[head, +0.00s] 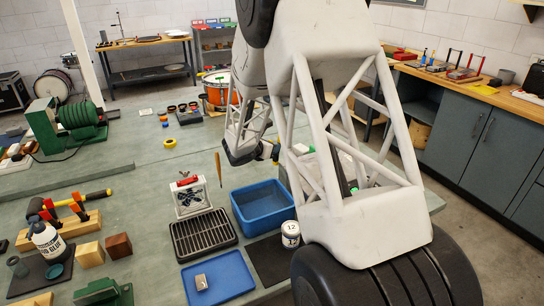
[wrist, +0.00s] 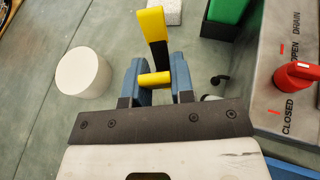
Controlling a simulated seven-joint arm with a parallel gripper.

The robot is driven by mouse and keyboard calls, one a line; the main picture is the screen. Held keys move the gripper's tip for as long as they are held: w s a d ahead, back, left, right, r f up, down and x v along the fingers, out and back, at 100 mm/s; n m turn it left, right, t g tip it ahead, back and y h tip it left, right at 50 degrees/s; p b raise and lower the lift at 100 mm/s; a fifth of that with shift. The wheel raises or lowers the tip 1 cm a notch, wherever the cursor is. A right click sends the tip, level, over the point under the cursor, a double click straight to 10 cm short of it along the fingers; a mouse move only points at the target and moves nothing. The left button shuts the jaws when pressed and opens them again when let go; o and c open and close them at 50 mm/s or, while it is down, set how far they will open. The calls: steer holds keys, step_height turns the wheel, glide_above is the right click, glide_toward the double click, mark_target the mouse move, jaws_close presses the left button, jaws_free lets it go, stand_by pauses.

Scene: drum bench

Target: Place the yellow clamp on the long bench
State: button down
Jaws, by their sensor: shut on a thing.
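In the wrist view the yellow clamp (wrist: 152,24) has a yellow and black upright part and a yellow bar between the blue fingers. My gripper (wrist: 155,79) is shut on it above a grey-green surface. In the head view my arm fills the middle, and I cannot make out the clamp or the fingertips. A long wood-topped bench (head: 511,101) with grey cabinets runs along the right side. Another wood-topped bench (head: 147,42) stands at the back left. I cannot tell by name alone which is the long bench.
A blue bin (head: 262,207), black rack (head: 203,236) and blue tray (head: 218,278) crowd the near green worktop. In the wrist view a white cylinder (wrist: 83,72) lies left and a red valve handle (wrist: 296,75) right. Tools occupy parts of the right bench.

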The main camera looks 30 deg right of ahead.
steer(key=shift+f, duration=1.8)
steer(key=shift+f, duration=0.2)
steer(key=c, duration=1)
jaws_free()
steer(key=shift+r, duration=0.2)
steer(key=v, duration=1.2)
steer(key=shift+s+f, duration=0.1)
